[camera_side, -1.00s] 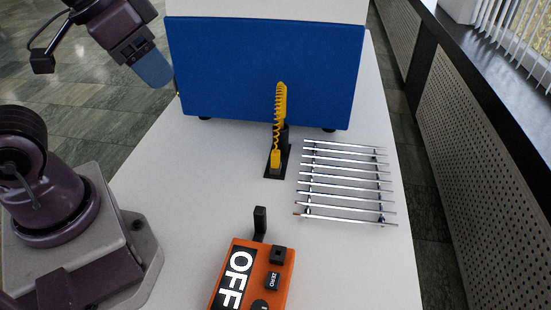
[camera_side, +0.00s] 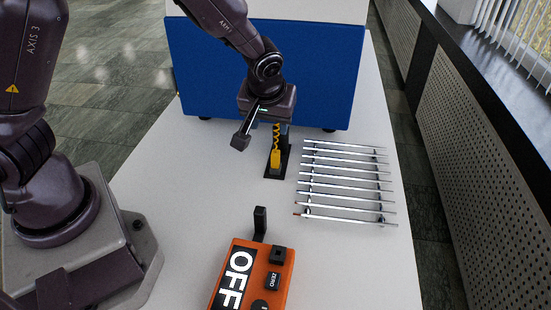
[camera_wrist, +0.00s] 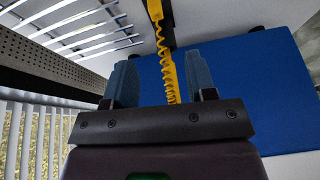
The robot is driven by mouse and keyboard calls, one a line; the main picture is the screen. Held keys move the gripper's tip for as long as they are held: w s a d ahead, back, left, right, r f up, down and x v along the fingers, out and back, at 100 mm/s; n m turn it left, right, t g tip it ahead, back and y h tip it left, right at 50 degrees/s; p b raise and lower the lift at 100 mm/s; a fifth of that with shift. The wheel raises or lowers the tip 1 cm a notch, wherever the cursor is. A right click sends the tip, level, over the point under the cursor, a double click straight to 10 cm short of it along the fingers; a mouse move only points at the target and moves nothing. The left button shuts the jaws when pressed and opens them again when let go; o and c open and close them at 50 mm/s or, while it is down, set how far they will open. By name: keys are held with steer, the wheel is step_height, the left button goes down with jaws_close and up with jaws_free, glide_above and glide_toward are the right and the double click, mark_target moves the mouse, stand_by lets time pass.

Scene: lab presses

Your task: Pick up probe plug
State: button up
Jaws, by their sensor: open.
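The probe plug (camera_side: 276,158) is a yellow piece standing upright in a black stand (camera_side: 270,174) in front of the blue machine. A yellow coiled cord (camera_side: 276,135) rises from it. My gripper hangs above the cord in the side view, where the wrist hides the cord's upper part and most of the fingers. In the wrist view my gripper (camera_wrist: 160,58) is open, with its two blue fingers on either side of the coiled cord (camera_wrist: 166,60). The yellow plug (camera_wrist: 154,9) shows at the top edge there, beyond the fingertips. Nothing is gripped.
The blue machine (camera_side: 205,75) stands close behind the stand. A rack of several metal rods (camera_side: 345,180) lies just right of it. The table's left middle is clear.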

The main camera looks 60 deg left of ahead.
mark_target(275, 153)
steer(key=shift+n, duration=0.4)
steer(key=x, duration=1.3)
steer(key=shift+w+d, duration=0.1)
steer(key=shift+d, duration=0.1)
jaws_close()
